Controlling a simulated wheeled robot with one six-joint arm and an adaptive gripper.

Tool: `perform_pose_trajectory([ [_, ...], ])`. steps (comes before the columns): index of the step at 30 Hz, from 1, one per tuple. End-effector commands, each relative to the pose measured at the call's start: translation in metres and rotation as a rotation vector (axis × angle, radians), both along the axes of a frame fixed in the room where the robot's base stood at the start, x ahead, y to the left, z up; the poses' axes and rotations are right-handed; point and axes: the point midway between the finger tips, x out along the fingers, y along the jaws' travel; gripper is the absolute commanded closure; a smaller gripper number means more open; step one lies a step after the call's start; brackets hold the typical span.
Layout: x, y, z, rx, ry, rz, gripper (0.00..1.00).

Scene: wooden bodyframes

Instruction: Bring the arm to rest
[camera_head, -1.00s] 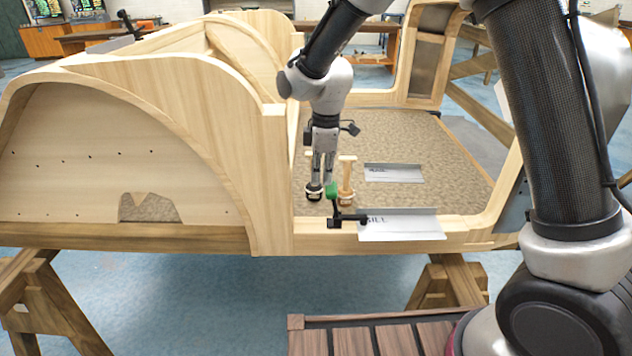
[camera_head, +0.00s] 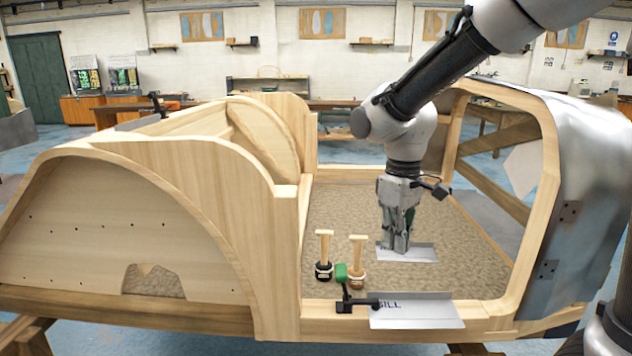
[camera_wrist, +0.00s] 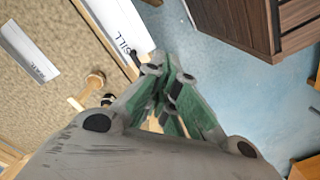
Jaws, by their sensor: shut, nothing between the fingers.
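My gripper (camera_head: 397,243) hangs from the arm inside the wooden bodyframe (camera_head: 287,215), in front of a metal plate on the carpeted floor in the head view. In the wrist view its green-padded fingers (camera_wrist: 172,95) are closed together with nothing between them. The arm reaches in from the upper right and bends down at the wrist. Two wooden-handled tools stand upright left of the gripper, apart from it: one with a black base (camera_head: 324,258) and one with a wooden base (camera_head: 357,262).
A green-and-black clamp (camera_head: 342,285) sits on the front sill by a labelled plate (camera_head: 415,312). Another plate (camera_head: 425,252) lies behind the gripper. The frame's curved wall rises at left and its door post (camera_head: 545,200) at right. A wooden-slatted cabinet (camera_wrist: 232,22) shows in the wrist view.

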Motion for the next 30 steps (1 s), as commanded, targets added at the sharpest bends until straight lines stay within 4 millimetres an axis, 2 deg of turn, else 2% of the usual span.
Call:
perform_pose_trajectory([
  [1,-0.012,-0.023,0.012,0.007,-0.020,-0.079,1.00],
  [6,-0.064,-0.099,0.041,0.037,-0.098,-0.365,1.00],
  [9,-0.098,-0.137,0.052,0.061,-0.162,-0.501,1.00],
  [12,-0.125,-0.164,0.060,0.085,-0.234,-0.590,1.00],
  [15,-0.143,-0.182,0.069,0.107,-0.308,-0.658,1.00],
  [20,-0.153,-0.198,0.086,0.127,-0.392,-0.732,1.00],
  [30,-0.153,-0.201,0.086,0.125,-0.394,-0.745,1.00],
])
